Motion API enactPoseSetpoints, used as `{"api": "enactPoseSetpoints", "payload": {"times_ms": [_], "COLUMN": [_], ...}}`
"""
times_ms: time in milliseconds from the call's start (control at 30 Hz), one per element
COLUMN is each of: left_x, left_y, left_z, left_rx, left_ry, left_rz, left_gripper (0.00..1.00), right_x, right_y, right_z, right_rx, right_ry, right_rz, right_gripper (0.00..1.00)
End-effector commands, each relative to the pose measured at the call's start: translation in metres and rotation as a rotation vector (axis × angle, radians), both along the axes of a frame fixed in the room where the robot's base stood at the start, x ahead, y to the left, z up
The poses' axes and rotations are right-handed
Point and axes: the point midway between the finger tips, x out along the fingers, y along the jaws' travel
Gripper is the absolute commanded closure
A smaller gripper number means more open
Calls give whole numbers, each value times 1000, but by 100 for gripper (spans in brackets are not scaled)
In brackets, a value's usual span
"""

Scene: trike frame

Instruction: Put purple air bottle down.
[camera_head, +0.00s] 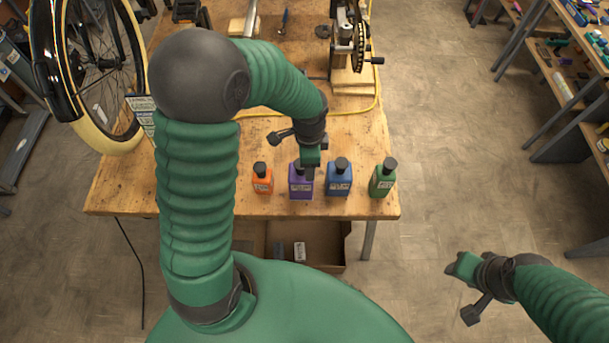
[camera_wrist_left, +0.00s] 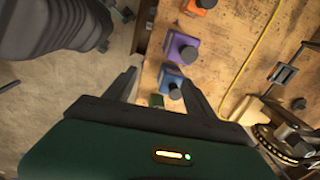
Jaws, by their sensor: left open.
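The purple air bottle (camera_head: 300,187) stands upright near the front edge of the wooden table, between an orange bottle (camera_head: 262,181) and a blue bottle (camera_head: 339,183). My left gripper (camera_head: 311,166) is close to the purple bottle and hides part of its top. In the left wrist view, the fingers of the left gripper (camera_wrist_left: 160,82) are apart, and the purple bottle (camera_wrist_left: 182,48) is outside them. The blue bottle (camera_wrist_left: 169,74) shows between the fingertips in that view. My right gripper (camera_head: 463,268) is over the floor at right, away from the table; its fingers are unclear.
A green bottle (camera_head: 382,182) stands at the right end of the row. The wooden table (camera_head: 130,190) has bare surface at its front left. A wheel (camera_head: 100,70) stands at left, and a gear assembly (camera_head: 350,45) is at the back. An open drawer box (camera_head: 325,260) is below.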

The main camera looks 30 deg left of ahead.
Motion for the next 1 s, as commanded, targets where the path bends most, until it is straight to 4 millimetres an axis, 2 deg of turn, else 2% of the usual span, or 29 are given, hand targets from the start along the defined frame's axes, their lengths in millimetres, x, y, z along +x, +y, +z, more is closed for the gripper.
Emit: {"api": "enactPoseSetpoints", "payload": {"times_ms": [33, 133, 200, 300, 1000], "left_x": [-21, -58, -76, -88, -90], "left_y": [-14, -32, -40, -45, -45], "left_z": [16, 33, 39, 41, 41], "left_rx": [-15, -87, -138, -179, -185], "left_ry": [-40, -107, -133, -147, -147], "left_rz": [181, 572, 770, 922, 949], "left_gripper": [36, 36, 36, 36, 36], "right_x": [0, 0, 0, 0, 0], "right_y": [0, 0, 0, 0, 0], "right_z": [0, 0, 0, 0, 0], "right_rx": [0, 0, 0, 0, 0], "right_ry": [0, 0, 0, 0, 0], "right_rz": [0, 0, 0, -1, 0], "right_gripper": [61, 61, 61, 61, 61]}}
